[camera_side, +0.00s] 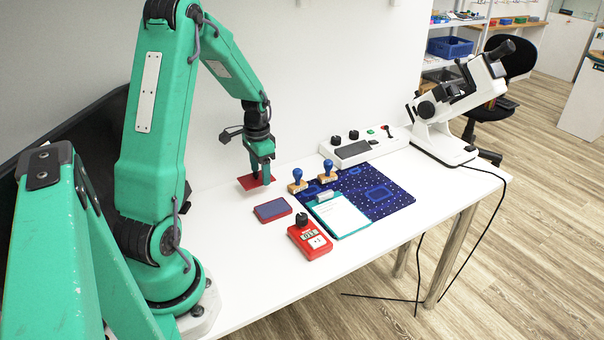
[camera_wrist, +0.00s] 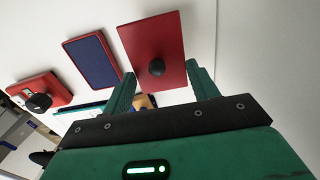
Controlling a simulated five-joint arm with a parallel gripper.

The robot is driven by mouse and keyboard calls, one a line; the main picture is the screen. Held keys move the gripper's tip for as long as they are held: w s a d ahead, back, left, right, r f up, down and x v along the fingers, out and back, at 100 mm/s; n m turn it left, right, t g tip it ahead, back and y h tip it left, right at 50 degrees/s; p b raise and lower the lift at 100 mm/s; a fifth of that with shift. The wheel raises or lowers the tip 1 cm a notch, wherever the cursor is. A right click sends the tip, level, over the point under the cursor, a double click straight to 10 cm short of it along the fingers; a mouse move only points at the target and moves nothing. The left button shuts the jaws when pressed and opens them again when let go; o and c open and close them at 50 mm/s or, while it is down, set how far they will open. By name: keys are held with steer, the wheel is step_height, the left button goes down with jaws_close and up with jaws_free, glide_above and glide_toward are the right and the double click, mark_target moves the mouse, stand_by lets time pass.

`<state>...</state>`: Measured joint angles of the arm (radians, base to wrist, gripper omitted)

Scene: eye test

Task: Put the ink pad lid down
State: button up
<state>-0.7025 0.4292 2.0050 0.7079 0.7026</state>
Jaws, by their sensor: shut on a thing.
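The ink pad lid (camera_side: 246,183) is a flat red plate in my gripper (camera_side: 261,177). In the wrist view the lid (camera_wrist: 152,35) has a round black knob, and the two green fingers (camera_wrist: 160,72) stand on either side of its near part, shut on it. The open ink pad (camera_side: 272,209), a red tray with a dark blue face, lies on the white table just in front of the lid in the side view. The pad (camera_wrist: 92,58) is left of the lid in the wrist view. Whether the lid touches the table is unclear.
A red device with a black knob (camera_side: 309,238), two blue-handled stamps (camera_side: 298,178), a clipboard (camera_side: 341,217) and a dark blue mat (camera_side: 389,197) lie to the right. A white control box (camera_side: 362,148) and a microscope-like instrument (camera_side: 440,118) stand behind. Table around the pad's left is bare.

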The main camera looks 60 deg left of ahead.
mark_target(261, 181)
steer(key=shift+f, duration=2)
steer(key=shift+f, duration=0.1)
steer(key=o, duration=1)
steer(key=shift+c, duration=0.2)
step_height(261, 181, up, 12)
